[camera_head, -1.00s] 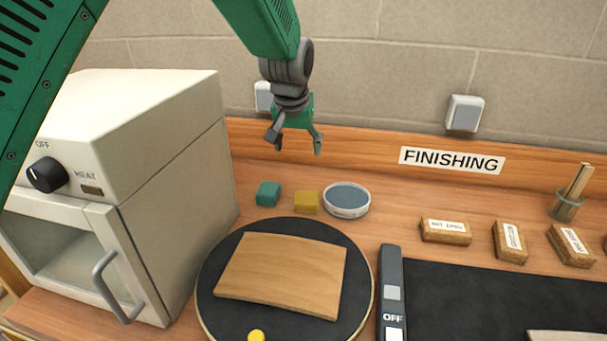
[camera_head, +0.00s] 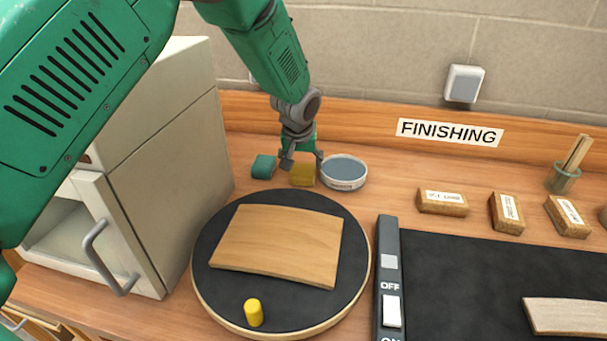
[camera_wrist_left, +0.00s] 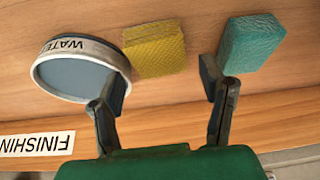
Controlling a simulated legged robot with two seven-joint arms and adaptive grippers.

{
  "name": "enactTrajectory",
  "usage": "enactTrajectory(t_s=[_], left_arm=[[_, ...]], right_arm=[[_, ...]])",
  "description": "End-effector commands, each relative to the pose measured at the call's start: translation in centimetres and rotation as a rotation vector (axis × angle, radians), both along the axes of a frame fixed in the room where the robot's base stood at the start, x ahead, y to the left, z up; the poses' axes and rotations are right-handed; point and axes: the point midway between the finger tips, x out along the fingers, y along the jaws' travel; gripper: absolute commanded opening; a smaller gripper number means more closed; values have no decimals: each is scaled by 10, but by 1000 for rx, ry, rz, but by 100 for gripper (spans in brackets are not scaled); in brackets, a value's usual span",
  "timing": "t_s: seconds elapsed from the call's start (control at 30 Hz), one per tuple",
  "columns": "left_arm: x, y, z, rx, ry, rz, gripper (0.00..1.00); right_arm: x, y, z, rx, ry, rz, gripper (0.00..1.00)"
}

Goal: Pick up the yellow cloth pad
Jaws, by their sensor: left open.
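The yellow cloth pad (camera_head: 303,176) lies on the wooden bench, between a teal pad (camera_head: 263,167) and a round water dish (camera_head: 344,172). My left gripper (camera_head: 302,160) is open above and just behind the yellow pad in the head view, its fingers partly overlapping the pad's top. In the left wrist view the yellow pad (camera_wrist_left: 154,50) sits ahead of the open fingers, near the gap between them. One fingertip is close to the teal pad (camera_wrist_left: 249,42), the other overlaps the rim of the water dish (camera_wrist_left: 80,68). My right gripper is not in view.
A round black turntable (camera_head: 225,285) holds a bent wooden board (camera_head: 278,245) and a yellow peg (camera_head: 253,312). A cream oven (camera_head: 180,150) stands at left. Labelled blocks (camera_head: 442,202), a switch strip (camera_head: 389,270) and a black mat (camera_head: 470,285) are at right.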

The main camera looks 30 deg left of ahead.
Motion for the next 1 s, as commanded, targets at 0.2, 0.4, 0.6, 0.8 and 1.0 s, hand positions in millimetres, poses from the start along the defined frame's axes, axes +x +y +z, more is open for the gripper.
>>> enactTrajectory(t_s=[0.2,0.4,0.6,0.8,1.0], left_arm=[[11,1,-33,-1,3,0,64],[14,2,-41,0,1,0,64],[13,2,-41,0,1,0,46],[14,2,-41,0,1,0,29],[14,3,-38,0,1,0,29]], right_arm=[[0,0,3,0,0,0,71],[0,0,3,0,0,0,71],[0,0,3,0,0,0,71],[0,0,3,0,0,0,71],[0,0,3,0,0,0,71]])
